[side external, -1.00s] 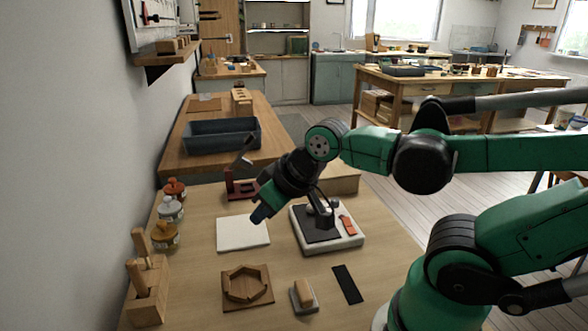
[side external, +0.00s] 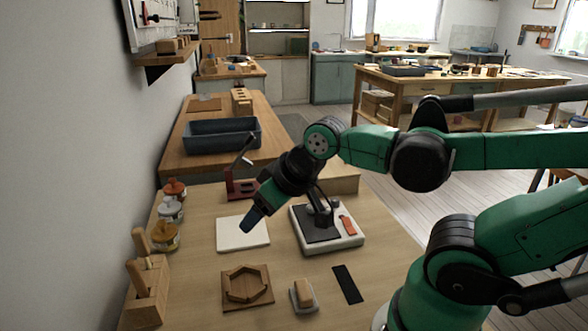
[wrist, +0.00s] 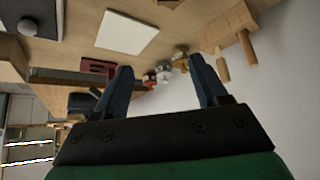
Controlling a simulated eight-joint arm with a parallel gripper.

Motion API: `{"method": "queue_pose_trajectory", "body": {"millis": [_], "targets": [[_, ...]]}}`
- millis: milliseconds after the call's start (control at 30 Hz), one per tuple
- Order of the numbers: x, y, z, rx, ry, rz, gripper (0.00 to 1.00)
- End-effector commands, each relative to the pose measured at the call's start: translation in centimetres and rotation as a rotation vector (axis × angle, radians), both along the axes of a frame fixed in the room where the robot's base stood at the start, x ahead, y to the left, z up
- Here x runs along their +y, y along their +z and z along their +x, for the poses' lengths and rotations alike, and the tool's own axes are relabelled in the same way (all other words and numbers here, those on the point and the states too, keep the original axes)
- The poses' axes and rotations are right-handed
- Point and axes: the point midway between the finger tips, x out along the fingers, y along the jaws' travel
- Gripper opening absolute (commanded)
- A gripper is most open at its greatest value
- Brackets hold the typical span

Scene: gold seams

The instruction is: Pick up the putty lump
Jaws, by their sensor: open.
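My gripper (side external: 250,224) is open and empty, its fingers pointing down and left over the white square pad (side external: 240,236). In the wrist view my gripper (wrist: 165,82) shows two blue fingers spread apart with nothing between them. I cannot surely pick out the putty lump.
An orange piece (side external: 347,225) lies on the tray. In front are a wooden hexagonal mould (side external: 247,287), a tan block on a grey dish (side external: 304,293) and a black strip (side external: 347,284). Several jars (side external: 166,236) and a wooden peg block (side external: 147,292) line the left edge.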

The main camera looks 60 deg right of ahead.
Motion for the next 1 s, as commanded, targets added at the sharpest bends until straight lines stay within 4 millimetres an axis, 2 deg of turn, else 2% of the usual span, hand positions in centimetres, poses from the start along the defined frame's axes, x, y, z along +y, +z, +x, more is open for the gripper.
{"method": "queue_pose_trajectory", "body": {"millis": [167, 400, 600, 700, 800, 1000], "targets": [[-3.0, 0.3, 1.2, 0.098, -0.185, 0.054, 0.66], [-10.8, -1.0, 2.9, 0.317, -0.634, 0.196, 0.66], [-16.6, -3.5, 2.6, 0.461, -0.956, 0.303, 0.66], [-18.4, -4.5, 2.2, 0.506, -1.056, 0.336, 0.66], [-19.3, -5.1, 1.9, 0.530, -1.109, 0.354, 0.66], [-19.6, -6.8, 1.9, 0.539, -1.126, 0.360, 0.66]]}}
